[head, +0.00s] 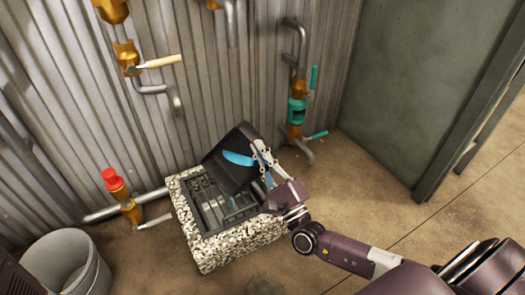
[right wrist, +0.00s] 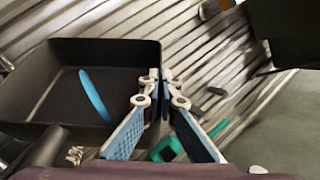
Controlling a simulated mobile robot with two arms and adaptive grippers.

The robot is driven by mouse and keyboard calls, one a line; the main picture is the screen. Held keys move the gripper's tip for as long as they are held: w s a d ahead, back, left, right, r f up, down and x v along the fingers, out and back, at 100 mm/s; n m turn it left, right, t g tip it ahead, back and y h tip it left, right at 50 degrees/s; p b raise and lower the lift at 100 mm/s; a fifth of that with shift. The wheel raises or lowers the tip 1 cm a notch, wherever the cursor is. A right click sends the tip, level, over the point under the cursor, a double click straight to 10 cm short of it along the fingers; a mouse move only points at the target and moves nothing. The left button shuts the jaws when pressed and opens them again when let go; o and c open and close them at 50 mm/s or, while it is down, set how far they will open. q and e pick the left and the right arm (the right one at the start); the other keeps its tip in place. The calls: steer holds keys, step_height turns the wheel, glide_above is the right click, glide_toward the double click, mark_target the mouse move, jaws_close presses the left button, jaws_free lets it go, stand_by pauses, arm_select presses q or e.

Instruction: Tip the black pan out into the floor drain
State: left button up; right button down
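The black pan (head: 228,158) is steeply tilted above the floor drain (head: 236,243), a speckled stone box with a dark slotted grate in its top. A blue patch (head: 239,158) lies inside the pan; it looks like a little liquid, though I cannot be sure. My right gripper (head: 264,160) is closed on the pan's right wall. In the right wrist view, the pan (right wrist: 52,85) shows its open inside with a thin blue strip, and the fingertips (right wrist: 157,92) meet at its side wall. My left gripper is not in view.
A grey bucket (head: 66,264) stands at the lower left. Pipes with a red-capped valve (head: 114,181) and a teal-handled valve (head: 297,110) run along the corrugated wall (head: 190,90). A green-grey door panel (head: 410,90) is at the right. Floor right of the drain is clear.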

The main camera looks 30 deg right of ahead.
steer(key=s+a+f+n+y+b, duration=0.1)
steer(key=s+a+n+y+b, duration=0.6)
steer(key=n+y, duration=0.4)
steer(key=shift+s+a+f+n+b, duration=0.15)
steer(key=shift+a+f+n+b, duration=0.25)
steer(key=shift+a+n+b, duration=0.65)
steer(key=shift+d, duration=0.15)
stand_by(2.2)
